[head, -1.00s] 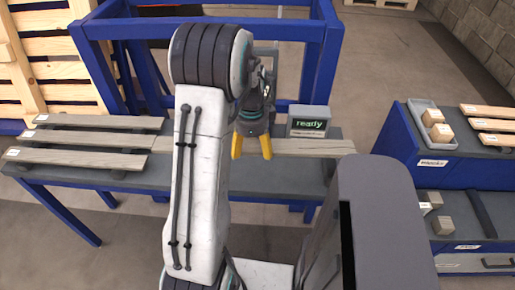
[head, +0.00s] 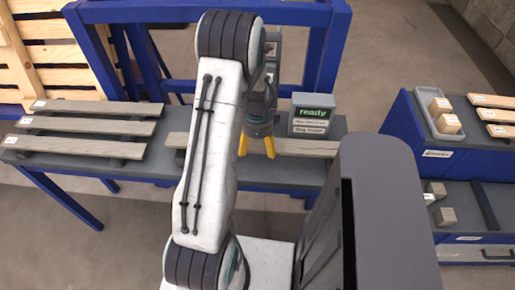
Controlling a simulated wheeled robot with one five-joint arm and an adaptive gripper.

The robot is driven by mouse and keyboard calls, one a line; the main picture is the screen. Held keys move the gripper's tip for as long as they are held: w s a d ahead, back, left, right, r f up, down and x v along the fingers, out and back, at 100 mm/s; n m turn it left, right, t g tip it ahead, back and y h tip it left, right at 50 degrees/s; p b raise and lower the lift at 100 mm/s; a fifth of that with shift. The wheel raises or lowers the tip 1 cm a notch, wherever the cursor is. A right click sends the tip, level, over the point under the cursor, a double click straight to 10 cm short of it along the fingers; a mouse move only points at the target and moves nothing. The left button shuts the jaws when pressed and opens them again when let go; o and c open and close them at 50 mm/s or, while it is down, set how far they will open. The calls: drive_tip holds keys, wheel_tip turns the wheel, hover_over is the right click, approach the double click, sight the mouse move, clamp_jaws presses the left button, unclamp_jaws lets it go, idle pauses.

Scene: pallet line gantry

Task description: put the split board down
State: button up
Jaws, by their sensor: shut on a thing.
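My gripper (head: 257,146), with yellow fingers pointing down, is shut on the split board over the grey bench top (head: 262,170). The split board (head: 305,147) is a long, weathered grey-brown plank lying crosswise, passing behind my arm. Its left end shows beside my arm (head: 176,140), and its right part runs below the ready sign. My arm hides its middle left part and any split. I cannot tell whether it touches the bench or hangs just above it.
Grey slats (head: 88,125) lie on bearers on the bench's left part. A small ready sign (head: 316,113) stands behind the board. A blue frame (head: 180,84) rises behind the bench. A blue cabinet (head: 412,135) with a grey tray (head: 433,127) and wood blocks stands right.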

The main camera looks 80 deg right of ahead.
sight(257, 147)
drive_tip(key=shift+f, duration=0.9)
drive_tip(key=o, duration=1.2)
wheel_tip(257, 147, up, 12)
drive_tip(key=shift+a, duration=0.1)
